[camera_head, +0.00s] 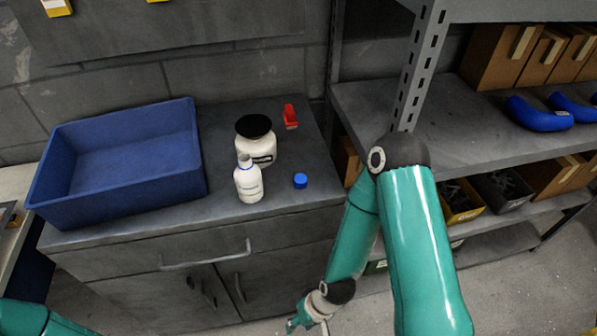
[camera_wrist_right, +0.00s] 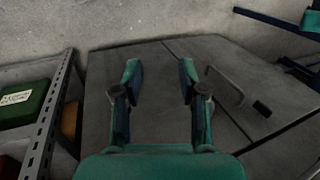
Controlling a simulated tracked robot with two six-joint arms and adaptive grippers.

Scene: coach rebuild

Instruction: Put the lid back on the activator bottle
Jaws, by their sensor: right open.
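A slim white bottle (camera_head: 248,184) with a narrow neck and a blue ring stands upright on the grey cabinet top. A small blue lid (camera_head: 300,181) lies to its right on the same top, apart from it. My right gripper (camera_head: 296,323) is low in front of the cabinet at the bottom edge of the head view, below and away from bottle and lid. In the right wrist view its two fingers (camera_wrist_right: 160,80) are spread with nothing between them, facing the cabinet front. Only a bit of my left arm shows at the bottom left; its gripper is out of frame.
A white jar with a black top (camera_head: 255,143) stands just behind the bottle. A red object (camera_head: 290,117) lies at the back. A blue tray (camera_head: 125,205) fills the cabinet's left side. A metal shelf (camera_head: 412,75) with bins stands at right. The top's front right is clear.

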